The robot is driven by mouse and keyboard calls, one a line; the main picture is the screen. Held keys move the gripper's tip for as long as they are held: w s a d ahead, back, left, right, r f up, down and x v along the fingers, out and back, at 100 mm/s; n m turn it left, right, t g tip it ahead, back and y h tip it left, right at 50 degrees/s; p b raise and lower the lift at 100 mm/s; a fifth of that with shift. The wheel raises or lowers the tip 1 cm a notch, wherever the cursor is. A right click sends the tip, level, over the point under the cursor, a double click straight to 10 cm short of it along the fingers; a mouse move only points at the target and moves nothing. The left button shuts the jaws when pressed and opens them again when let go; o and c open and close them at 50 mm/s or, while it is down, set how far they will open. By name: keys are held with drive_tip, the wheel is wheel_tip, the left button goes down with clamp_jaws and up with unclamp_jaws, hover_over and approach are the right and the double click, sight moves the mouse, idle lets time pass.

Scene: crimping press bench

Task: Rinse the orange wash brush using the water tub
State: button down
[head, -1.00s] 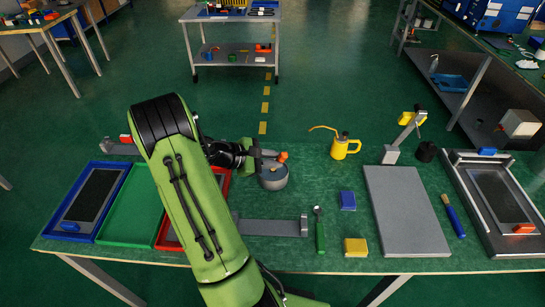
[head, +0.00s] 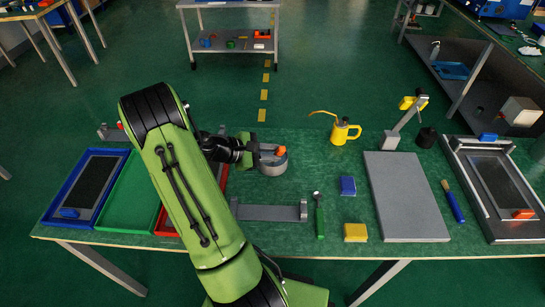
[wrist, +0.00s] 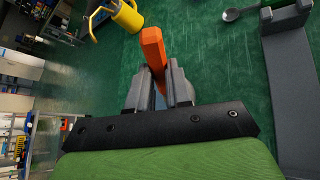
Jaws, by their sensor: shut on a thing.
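My gripper (head: 256,153) is shut on the orange wash brush (head: 281,151). In the wrist view the orange handle (wrist: 153,48) stands out from between the two fingers (wrist: 160,92). The tub is not seen in the wrist view.
The yellow spouted can (head: 343,131) stands right of the tub. A grey bracket (head: 270,213), a green-handled tool (head: 319,215) and blue (head: 347,185) and yellow (head: 355,232) blocks lie nearer. A grey plate (head: 405,195) lies right; a green tray (head: 130,195) lies left.

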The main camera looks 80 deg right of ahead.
drive_tip(key=shift+d+p, duration=0.65)
drive_tip(key=shift+d, duration=0.55)
drive_tip(key=shift+a, duration=1.2)
drive_tip(key=shift+d+p, duration=0.5)
drive_tip(key=shift+d, duration=0.75)
wheel_tip(320, 180, up, 7)
drive_tip(key=p, duration=0.6)
drive_tip(key=shift+f+p, duration=0.1)
drive_tip(key=shift+p, duration=0.25)
drive_tip(key=shift+f, duration=0.15)
drive_tip(key=shift+s, duration=0.15)
